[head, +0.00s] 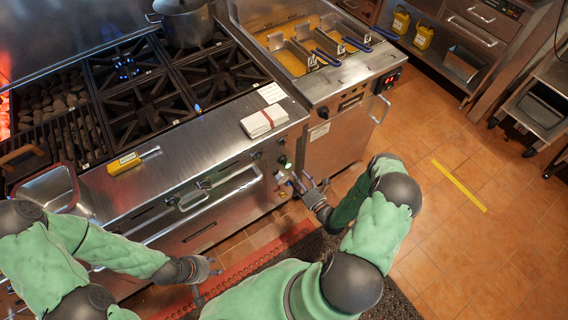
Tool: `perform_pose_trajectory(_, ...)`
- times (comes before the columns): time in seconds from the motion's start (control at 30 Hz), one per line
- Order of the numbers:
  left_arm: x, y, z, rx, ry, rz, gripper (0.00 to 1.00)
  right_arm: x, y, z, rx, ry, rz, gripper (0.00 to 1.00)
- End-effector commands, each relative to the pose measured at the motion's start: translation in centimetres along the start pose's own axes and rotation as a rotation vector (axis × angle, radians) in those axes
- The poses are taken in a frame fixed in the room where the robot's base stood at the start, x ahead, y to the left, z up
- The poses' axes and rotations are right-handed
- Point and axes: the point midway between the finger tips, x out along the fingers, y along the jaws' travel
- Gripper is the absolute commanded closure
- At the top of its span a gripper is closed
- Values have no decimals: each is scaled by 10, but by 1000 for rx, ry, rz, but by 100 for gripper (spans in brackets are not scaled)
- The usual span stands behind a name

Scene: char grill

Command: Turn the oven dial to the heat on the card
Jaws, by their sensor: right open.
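The oven front (228,190) is a steel panel with a long handle. At its right end is a column of controls, with a dark dial (284,161) with a green glow near the top. My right gripper (307,184) is open at the lower controls, just below and right of that dial; its fingers partly hide what is there, and I cannot tell whether they touch it. A small pale card (272,93) lies on the steel ledge; its writing is too small to read. My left gripper (207,272) appears open and empty, low in front of the oven.
A folded white cloth stack (264,121) and a yellow-handled tool (125,163) lie on the ledge. Burners (153,99) and a pot (186,22) are behind. A fryer (340,88) stands right of the oven.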

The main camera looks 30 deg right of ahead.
Motion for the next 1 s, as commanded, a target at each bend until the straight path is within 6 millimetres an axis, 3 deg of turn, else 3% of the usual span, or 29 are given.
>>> perform_pose_trajectory(0.2, 9, -3, 0, 0, 0, 0, 60, 41, 1, -1, -2, -2, 6, 37)
perform_pose_trajectory(0.4, 15, -5, -1, 0, 0, 0, 60, 70, 2, -1, -1, -1, 5, 37)
perform_pose_trajectory(0.6, 17, -6, -1, 0, 0, 0, 60, 83, 1, 0, 0, 0, 4, 37)
perform_pose_trajectory(0.9, 17, -6, -1, 0, 0, 0, 60, 85, 1, 0, 1, 0, 4, 37)
perform_pose_trajectory(1.0, 17, -6, -1, 0, 0, 0, 60, 85, 1, 0, 1, 0, 4, 62)
